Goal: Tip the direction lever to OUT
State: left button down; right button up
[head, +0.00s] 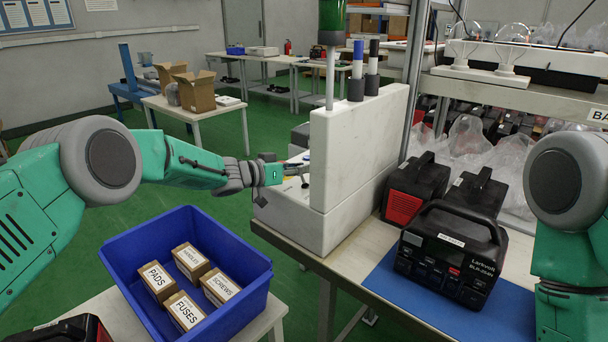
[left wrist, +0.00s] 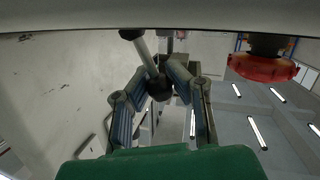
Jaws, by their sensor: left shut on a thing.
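The direction lever (left wrist: 144,55) shows in the left wrist view as a pale metal rod with a dark round knob (left wrist: 158,87) at its end. My left gripper (left wrist: 162,82) has its two jointed fingers on either side of the knob and is shut on it. The rod leans at a slant. In the head view my left gripper (head: 282,170) reaches in from the left to the near left side of the white machine housing (head: 350,160). The lever is small and partly hidden there. I cannot read any OUT marking. My right gripper is out of view.
A red button-like part (left wrist: 262,68) is right of the fingers in the left wrist view. A blue bin (head: 240,300) with small boxes stands below my left arm. A black power unit (head: 450,250) sits on a blue mat (head: 385,285).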

pick_arm(q)
jog(key=shift+w+a+f+n, duration=0.1)
jog(key=shift+a+f+n, duration=0.15)
jog(key=shift+n, duration=0.05)
dwell(0.4)
jog(key=c, duration=1.6)
grip_release()
jog(key=shift+a, duration=0.2)
jog(key=shift+c, duration=0.2)
jog(key=shift+s+a+r, duration=0.25)
jog(key=shift+s+a, duration=0.2)
jog(key=shift+a, duration=0.05)
jog(key=v, duration=1)
jog(key=shift+a+f, duration=0.2)
jog(key=shift+a, duration=0.2)
jog(key=shift+s, duration=0.1)
